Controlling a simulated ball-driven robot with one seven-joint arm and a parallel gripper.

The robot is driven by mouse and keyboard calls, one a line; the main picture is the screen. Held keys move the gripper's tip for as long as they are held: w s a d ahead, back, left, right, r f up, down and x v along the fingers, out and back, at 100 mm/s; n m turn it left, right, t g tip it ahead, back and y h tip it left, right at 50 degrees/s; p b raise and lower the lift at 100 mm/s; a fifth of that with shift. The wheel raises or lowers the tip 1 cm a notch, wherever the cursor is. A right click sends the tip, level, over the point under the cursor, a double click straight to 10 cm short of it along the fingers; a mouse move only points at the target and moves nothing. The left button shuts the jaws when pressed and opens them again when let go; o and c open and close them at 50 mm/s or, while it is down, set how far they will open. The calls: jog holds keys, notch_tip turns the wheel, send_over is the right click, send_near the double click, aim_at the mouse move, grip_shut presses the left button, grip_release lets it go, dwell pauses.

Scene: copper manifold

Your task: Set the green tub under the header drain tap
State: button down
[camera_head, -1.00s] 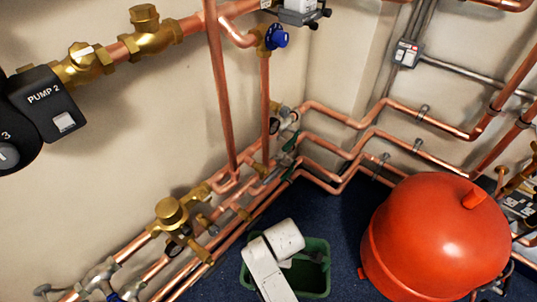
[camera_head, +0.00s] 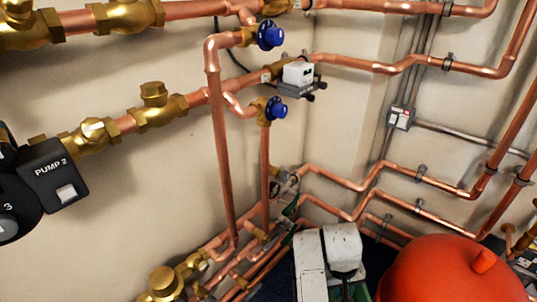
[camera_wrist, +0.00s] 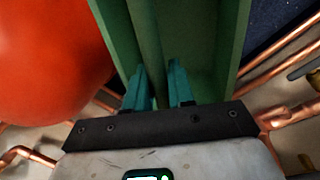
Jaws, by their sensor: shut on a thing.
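The green tub (camera_head: 357,291) shows only as a small part at the bottom edge of the head view, behind my pale arm end. In the wrist view the green tub (camera_wrist: 236,40) fills the upper middle, with its long walls running away from me. My gripper (camera_wrist: 158,80) has its teal fingers on either side of a green upright part of the tub and is shut on it. The fingertips are hidden in the head view. Two blue-handled valves (camera_head: 271,35) (camera_head: 276,108) sit on the pipework; I cannot tell which fitting is the header drain tap.
A large red vessel (camera_head: 450,270) stands close to the right of the tub. Copper pipes (camera_head: 222,160) run down the wall, and low pipes (camera_head: 400,200) run along it to the right. A little dark blue floor (camera_head: 275,284) shows near the low pipes.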

jog(key=shift+d+r+m, duration=0.2)
jog(key=shift+r+m, duration=0.05)
jog(key=shift+m, duration=0.05)
jog(key=s+r+p, duration=0.4)
jog(key=r+p, duration=0.5)
jog(key=p, duration=0.2)
jog(key=s+r+p, duration=0.5)
jog(key=r+p, duration=0.4)
jog(key=p, duration=0.2)
jog(key=shift+r, duration=0.3)
jog(key=shift+f, duration=0.1)
